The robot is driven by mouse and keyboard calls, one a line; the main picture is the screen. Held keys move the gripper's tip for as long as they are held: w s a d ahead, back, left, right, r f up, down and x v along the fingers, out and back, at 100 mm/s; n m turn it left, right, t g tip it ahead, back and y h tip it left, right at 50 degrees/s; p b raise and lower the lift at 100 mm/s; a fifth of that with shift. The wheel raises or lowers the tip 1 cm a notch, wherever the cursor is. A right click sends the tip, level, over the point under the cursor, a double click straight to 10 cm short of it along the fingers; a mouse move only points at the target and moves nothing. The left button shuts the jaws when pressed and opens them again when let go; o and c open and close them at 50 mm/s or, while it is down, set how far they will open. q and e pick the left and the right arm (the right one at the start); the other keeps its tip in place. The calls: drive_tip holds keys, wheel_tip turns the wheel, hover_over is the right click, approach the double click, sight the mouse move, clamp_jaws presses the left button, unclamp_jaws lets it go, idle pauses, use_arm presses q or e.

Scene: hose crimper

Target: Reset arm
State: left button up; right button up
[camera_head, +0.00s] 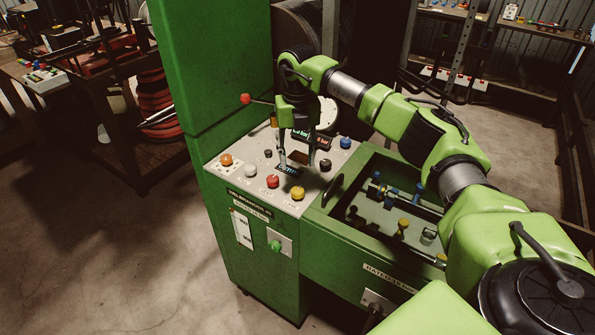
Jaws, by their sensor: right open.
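My right arm reaches in from the right over a green hose crimper machine (215,110). My right gripper (297,165) points down over the machine's light grey control panel (232,182), with its two fingers apart and nothing seen between them. The panel carries a red button (272,181), a yellow button (297,193), a blue button (345,142), an orange button (226,159), a white button (250,170) and black knobs. A lever with a red knob (246,98) sticks out left, behind the gripper. I cannot tell whether the fingertips touch the panel. My left gripper is not in view.
An open green bin (318,215) with blue- and yellow-topped fittings lies right of the panel, under my arm. A green knob (276,246) is on the machine's front. A cluttered workbench stands at left, with shelves at the back right. The floor at front left is clear.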

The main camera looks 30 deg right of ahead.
drive_tip(key=shift+r, duration=0.65)
